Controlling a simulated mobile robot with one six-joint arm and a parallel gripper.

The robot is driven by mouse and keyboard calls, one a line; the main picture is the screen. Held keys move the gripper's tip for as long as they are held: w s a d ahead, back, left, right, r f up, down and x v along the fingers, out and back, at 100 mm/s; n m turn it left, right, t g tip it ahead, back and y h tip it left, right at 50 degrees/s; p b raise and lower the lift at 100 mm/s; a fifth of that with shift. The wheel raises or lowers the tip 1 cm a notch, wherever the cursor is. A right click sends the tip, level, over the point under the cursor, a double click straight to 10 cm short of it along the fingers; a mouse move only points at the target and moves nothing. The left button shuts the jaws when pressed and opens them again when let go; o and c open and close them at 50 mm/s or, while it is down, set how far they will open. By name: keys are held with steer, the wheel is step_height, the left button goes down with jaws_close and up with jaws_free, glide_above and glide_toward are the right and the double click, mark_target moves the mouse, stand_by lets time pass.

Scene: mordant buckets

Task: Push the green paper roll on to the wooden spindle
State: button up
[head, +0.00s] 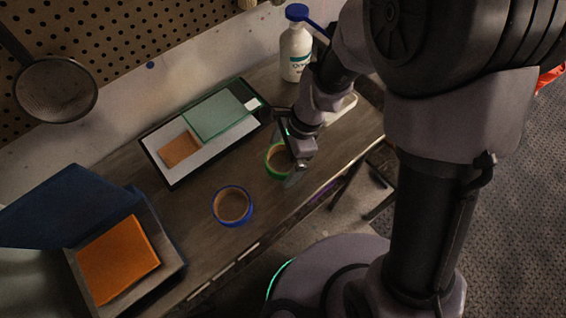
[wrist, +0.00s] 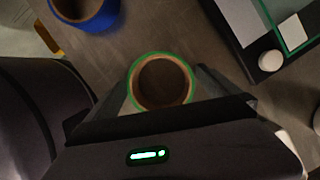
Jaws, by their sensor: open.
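The green paper roll (head: 270,167) is a short ring with a green rim and a brown core. It stands on the wooden bench with its opening up. In the wrist view the green roll (wrist: 136,80) sits between the two fingers of my gripper (wrist: 166,88), which are open on either side of it. In the head view my gripper (head: 292,176) partly covers the roll's right side. I cannot tell whether the fingers touch it. I make out no wooden spindle in either view.
A blue-rimmed roll (head: 217,209) stands to the left on the bench (head: 205,258). A dark-edged tray (head: 170,182) with an orange and a green sheet lies behind. A white bottle (head: 295,50) stands at the back. A box (head: 164,250) with an orange sheet is at the left.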

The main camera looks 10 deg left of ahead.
steer(key=c, duration=1.4)
